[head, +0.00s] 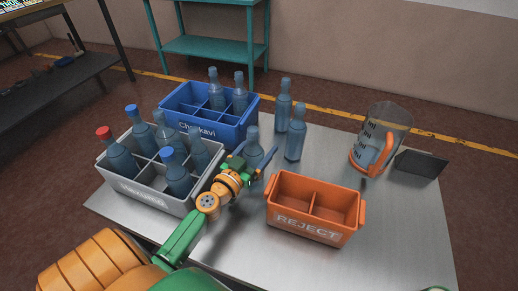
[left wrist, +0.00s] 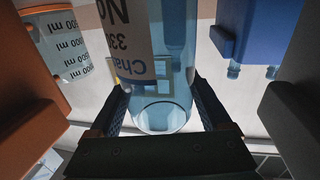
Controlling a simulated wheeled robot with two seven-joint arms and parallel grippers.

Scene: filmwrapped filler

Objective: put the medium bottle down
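The medium bottle (head: 253,154) is blue, clear and upright in the head view, between the grey crate and the orange bin. My left gripper (head: 256,158) has its fingers on either side of it and is shut on it. The bottle (left wrist: 166,90) fills the middle of the left wrist view between the two dark fingers (left wrist: 163,112), with a tan and white label on its side. The gripper hides its lower part in the head view, so I cannot tell whether its base touches the table (head: 400,235). My right gripper is not clearly in view.
A grey crate (head: 150,198) with several bottles stands left, a blue crate (head: 190,122) with bottles behind. Two bottles (head: 284,105) (head: 296,136) stand free. The orange REJECT bin (head: 310,228) is close right and looks empty. A jug (head: 385,135) stands far right. Bare table lies around the bin.

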